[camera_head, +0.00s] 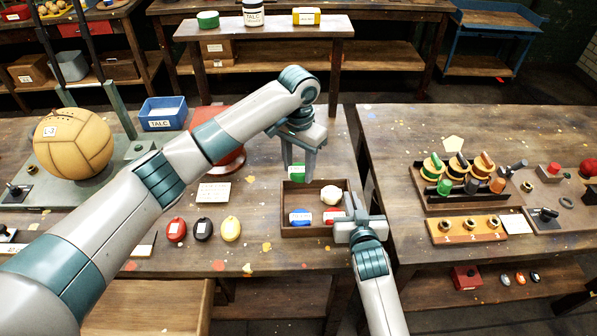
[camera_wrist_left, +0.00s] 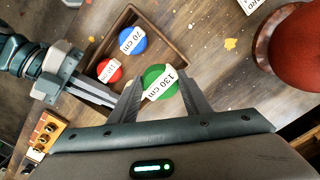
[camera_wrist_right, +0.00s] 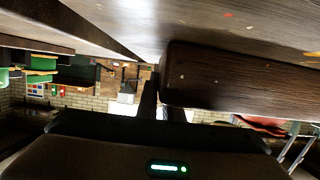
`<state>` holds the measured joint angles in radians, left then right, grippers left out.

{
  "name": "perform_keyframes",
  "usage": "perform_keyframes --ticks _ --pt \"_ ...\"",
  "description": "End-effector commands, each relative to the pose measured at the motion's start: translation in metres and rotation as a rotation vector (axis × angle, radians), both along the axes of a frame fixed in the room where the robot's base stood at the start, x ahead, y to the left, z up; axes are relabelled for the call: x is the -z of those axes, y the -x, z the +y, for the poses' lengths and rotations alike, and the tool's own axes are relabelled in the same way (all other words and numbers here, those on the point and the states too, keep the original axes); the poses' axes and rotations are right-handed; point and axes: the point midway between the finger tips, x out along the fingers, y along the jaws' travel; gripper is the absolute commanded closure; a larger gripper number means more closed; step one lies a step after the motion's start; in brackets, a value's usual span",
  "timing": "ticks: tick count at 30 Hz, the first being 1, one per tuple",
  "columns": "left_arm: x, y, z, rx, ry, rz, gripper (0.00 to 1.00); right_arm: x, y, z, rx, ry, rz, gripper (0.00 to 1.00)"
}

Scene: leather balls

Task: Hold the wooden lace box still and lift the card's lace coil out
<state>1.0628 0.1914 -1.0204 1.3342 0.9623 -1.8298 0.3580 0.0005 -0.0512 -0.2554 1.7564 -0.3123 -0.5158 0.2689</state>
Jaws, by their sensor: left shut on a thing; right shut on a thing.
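The wooden lace box (camera_head: 287,232) stands open on the left bench. A blue 70 cm coil (camera_head: 300,217), a red coil (camera_head: 332,217) and a whitish round coil (camera_head: 331,194) lie in it. My left gripper (camera_head: 299,168) points down over the box's back left corner, shut on the green 130 cm coil (camera_wrist_left: 158,78). I cannot tell how far the coil is above the floor of the box. My right gripper (camera_head: 352,212) is shut on the box's right wall, which looms close in the right wrist view (camera_wrist_right: 240,80). The card (camera_head: 213,192) lies left of the box; its print is too small to read.
Red, black and yellow ovals (camera_head: 203,229) lie left of the box. A yellow ball (camera_head: 73,144) sits at the far left. A gap separates the right bench (camera_head: 400,150), which bears a rack of spools (camera_head: 460,180).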

Motion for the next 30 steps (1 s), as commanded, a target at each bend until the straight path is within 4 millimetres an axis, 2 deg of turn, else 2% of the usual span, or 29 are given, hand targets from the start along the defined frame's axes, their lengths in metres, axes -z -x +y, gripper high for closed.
perform_keyframes --ticks 11,12,14,25,30 --pt "0.0 0.0 0.0 0.0 0.001 -0.001 0.79 0.001 0.001 0.0 0.0 0.0 0.003 1.0" --pt "0.0 0.0 0.0 0.0 0.001 -0.001 0.79 0.001 0.001 0.0 0.0 0.0 0.003 0.87" --pt "0.0 0.0 0.0 0.0 0.001 -0.001 0.79 0.001 0.001 0.0 0.0 0.0 0.003 0.72" --pt "0.0 0.0 0.0 0.0 0.001 -0.001 0.79 0.0 0.002 0.0 0.0 0.0 0.001 0.72" --pt "0.0 0.0 0.0 0.0 0.001 -0.001 0.79 -0.003 0.011 -0.001 0.0 -0.001 0.001 0.72"
